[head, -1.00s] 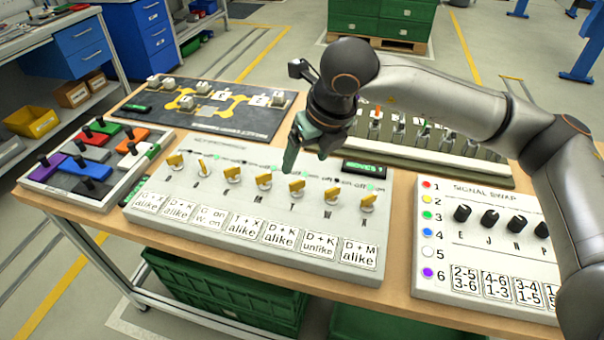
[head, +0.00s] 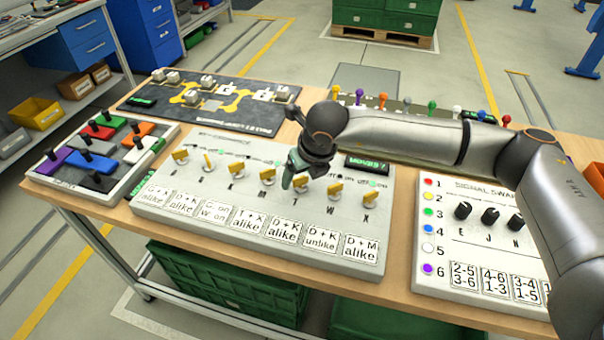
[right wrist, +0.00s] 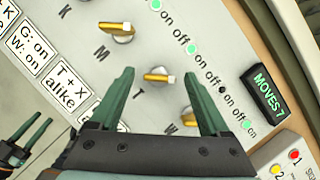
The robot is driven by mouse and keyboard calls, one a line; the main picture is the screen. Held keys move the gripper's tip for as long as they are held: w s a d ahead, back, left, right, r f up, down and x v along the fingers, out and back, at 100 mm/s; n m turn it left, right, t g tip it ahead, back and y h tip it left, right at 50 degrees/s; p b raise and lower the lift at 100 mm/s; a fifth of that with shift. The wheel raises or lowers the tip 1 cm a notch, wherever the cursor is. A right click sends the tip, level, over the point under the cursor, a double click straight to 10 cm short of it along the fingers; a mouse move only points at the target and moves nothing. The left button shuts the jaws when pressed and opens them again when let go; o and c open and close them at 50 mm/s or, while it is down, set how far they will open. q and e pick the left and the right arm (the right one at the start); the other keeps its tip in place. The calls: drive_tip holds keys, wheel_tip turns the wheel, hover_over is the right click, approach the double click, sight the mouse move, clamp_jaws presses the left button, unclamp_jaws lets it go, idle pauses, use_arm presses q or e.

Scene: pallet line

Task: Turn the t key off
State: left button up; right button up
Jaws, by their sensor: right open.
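The t key (head: 300,182) is a yellow handle on the pale switch board (head: 160,198), fifth in the row from the left. In the right wrist view the t key (right wrist: 158,77) lies across the picture, beside its letter T. My right gripper (head: 303,172) is open at the t key. In the right wrist view its green fingertips (right wrist: 158,72) stand either side of the key, with gaps; contact cannot be told. Another green-fingered gripper, apparently my left one (right wrist: 30,137), shows small at the lower left edge, away from the board.
The m key (right wrist: 117,32) and w key (right wrist: 187,117) stand close on either side. A display (right wrist: 265,92) reads MOVES 7. A signal board (head: 480,260) lies right, a coloured block board (head: 60,185) left, and a dark track board (head: 225,120) behind.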

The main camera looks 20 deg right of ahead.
drive_tip(key=shift+c, duration=0.3)
clamp_jaws()
idle(0.4)
